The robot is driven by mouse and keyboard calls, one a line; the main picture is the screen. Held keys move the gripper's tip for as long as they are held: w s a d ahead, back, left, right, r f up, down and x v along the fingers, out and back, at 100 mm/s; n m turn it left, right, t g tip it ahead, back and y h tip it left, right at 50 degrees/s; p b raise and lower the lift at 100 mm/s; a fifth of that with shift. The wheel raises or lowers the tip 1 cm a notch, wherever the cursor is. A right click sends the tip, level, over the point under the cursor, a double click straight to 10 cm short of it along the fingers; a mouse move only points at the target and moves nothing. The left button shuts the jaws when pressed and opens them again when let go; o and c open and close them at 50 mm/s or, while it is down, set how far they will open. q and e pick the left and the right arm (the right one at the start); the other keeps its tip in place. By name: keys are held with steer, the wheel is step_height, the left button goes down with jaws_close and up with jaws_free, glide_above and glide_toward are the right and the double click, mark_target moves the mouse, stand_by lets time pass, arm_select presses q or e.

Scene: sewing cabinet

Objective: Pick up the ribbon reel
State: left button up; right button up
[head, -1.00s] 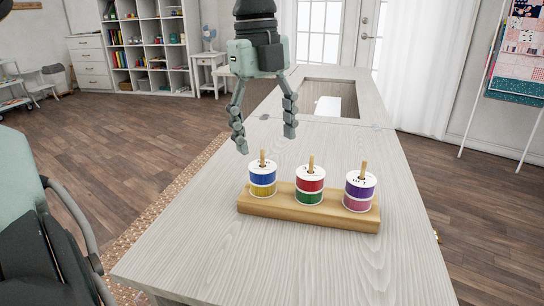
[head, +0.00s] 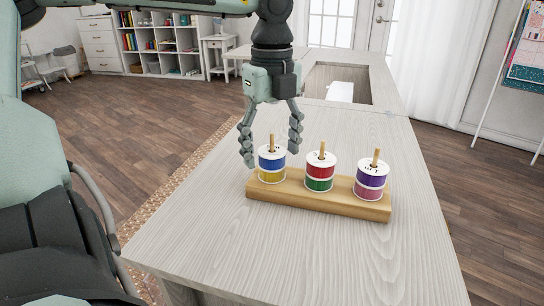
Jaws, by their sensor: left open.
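A wooden stand (head: 318,202) on the table holds three pegs with ribbon reels stacked in pairs. The left peg has a blue reel (head: 272,161) on a yellow reel (head: 271,176). The middle peg has a red reel (head: 320,171) on a green reel (head: 319,184). The right peg has a purple reel (head: 371,180) on a pink reel (head: 368,192). My left gripper (head: 271,157) is open and points down at the left peg. Its fingertips show on either side of the blue reel, with gaps; I cannot tell their exact depth. My right gripper is out of view.
The pale wood table (head: 300,245) is clear in front of the stand. Behind is a recessed opening (head: 340,80) in the tabletop. Shelves (head: 165,45) are in the background.

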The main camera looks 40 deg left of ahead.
arm_select(q)
steer(key=c, duration=1.1)
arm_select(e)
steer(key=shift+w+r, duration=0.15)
arm_select(q)
steer(key=shift+r, duration=0.1)
steer(key=shift+r, duration=0.55)
step_height(320, 180, up, 17)
steer(key=shift+f+p, duration=0.1)
steer(key=shift+p, duration=0.5)
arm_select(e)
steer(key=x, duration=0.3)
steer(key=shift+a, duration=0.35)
